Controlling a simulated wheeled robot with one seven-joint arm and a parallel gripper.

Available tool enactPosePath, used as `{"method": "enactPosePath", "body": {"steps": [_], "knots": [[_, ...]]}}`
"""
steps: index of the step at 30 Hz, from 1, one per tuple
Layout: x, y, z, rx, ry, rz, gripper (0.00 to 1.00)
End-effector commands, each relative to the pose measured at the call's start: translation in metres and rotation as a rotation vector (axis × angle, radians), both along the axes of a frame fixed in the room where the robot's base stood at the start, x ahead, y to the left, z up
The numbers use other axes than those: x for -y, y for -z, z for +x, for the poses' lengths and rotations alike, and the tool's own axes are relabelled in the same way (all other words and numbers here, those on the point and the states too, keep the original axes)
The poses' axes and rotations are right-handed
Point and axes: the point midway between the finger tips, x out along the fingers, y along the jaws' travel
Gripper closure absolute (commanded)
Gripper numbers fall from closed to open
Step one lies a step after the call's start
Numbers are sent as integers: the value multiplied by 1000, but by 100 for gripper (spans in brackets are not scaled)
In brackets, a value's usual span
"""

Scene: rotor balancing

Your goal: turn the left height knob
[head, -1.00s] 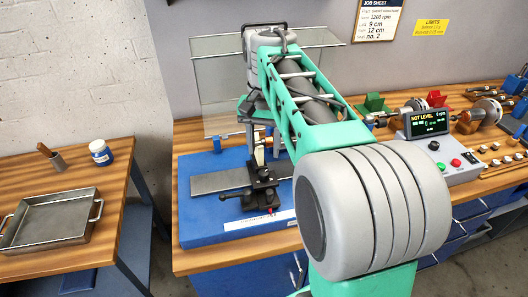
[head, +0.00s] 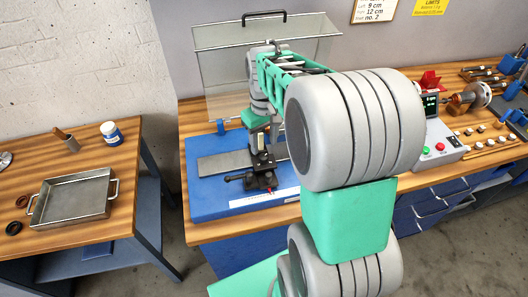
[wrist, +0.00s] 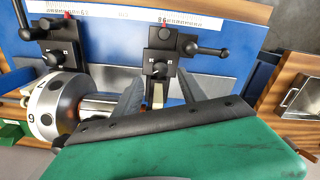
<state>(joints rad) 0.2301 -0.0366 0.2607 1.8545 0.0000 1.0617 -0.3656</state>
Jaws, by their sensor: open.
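The left support (head: 262,172), a black post with clamp levers, stands on the blue balancing base (head: 215,208). In the wrist view, which is upside down to the head view, this support (wrist: 160,50) is at upper centre. A black round knob (wrist: 190,47) and a ball-ended lever show on its right side; I cannot tell which part is the height knob. My gripper (wrist: 160,78) is open, its two grey fingers on either side of the support's lower part in the picture. Contact cannot be judged. In the head view my gripper is over the support, mostly hidden.
The second support (wrist: 60,45) and the numbered silver rotor (wrist: 48,105) are left in the wrist view. A clear guard (head: 225,60) stands behind the base. The control box (head: 440,145) is to the right. A metal tray (head: 75,197) sits on the left table.

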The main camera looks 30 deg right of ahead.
Motion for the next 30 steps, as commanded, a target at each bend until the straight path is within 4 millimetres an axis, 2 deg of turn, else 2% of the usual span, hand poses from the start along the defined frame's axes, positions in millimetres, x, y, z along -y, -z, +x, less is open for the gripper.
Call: {"method": "enactPosePath", "body": {"steps": [6, 9, 18, 30], "knots": [[0, 40, -1, -4, 2, 1, 51], [0, 52, -1, -3, 2, 1, 51], [0, 57, 0, -1, 3, 0, 52], [0, 57, 0, -1, 3, 0, 85]]}}
